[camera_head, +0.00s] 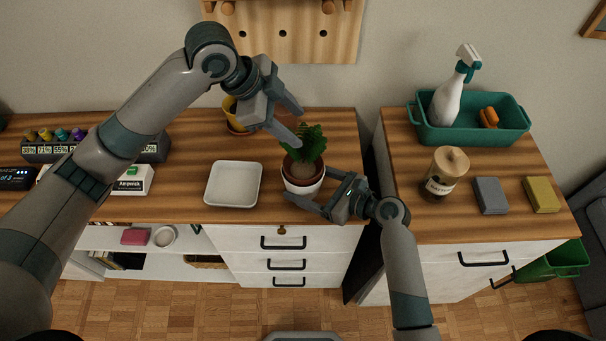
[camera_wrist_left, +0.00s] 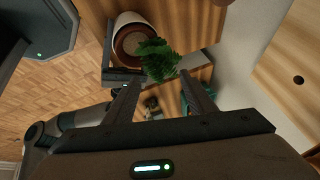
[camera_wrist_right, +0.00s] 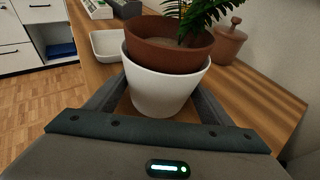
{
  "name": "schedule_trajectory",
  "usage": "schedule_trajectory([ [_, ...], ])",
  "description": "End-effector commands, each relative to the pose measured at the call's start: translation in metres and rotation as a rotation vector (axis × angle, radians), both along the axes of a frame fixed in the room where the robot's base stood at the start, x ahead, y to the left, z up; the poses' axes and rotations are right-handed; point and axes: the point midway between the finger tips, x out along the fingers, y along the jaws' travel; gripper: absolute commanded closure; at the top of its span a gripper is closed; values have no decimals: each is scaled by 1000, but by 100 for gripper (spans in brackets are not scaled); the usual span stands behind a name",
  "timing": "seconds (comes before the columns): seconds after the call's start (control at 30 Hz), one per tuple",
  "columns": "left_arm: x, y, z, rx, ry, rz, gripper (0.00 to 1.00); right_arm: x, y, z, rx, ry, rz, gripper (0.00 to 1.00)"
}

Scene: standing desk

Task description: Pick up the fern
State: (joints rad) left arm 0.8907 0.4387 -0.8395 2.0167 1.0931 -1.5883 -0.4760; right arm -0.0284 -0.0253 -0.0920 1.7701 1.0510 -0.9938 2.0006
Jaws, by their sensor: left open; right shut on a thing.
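The fern (camera_head: 313,140) has green fronds and stands upright in a brown inner pot inside a white outer pot (camera_head: 302,187), near the front of the left desk. In the right wrist view the brown pot (camera_wrist_right: 168,52) sits in the white pot (camera_wrist_right: 165,92). My right gripper (camera_head: 310,188) is shut on the white pot, one finger on each side. My left gripper (camera_head: 298,126) is open above and just left of the fronds. In the left wrist view the fronds (camera_wrist_left: 158,60) show between and beyond its fingertips; contact cannot be told.
A white tray (camera_head: 233,184) lies left of the pot. A gap separates the desk from the right cabinet, which carries a jar (camera_head: 445,174), sponges and a green bin (camera_head: 470,132) with a spray bottle.

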Motion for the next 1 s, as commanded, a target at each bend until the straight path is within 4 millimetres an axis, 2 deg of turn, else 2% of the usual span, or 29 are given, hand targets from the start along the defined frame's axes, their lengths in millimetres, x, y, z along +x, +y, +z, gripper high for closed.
schedule_trajectory([
  [0.27,0,-1,-2,0,1,0,50,0,0,0,0,0,0,38],
  [0.7,11,-22,-42,1,3,1,50,0,0,0,0,0,0,38],
  [1.0,12,-23,-45,1,1,1,50,0,0,0,0,0,0,38],
])
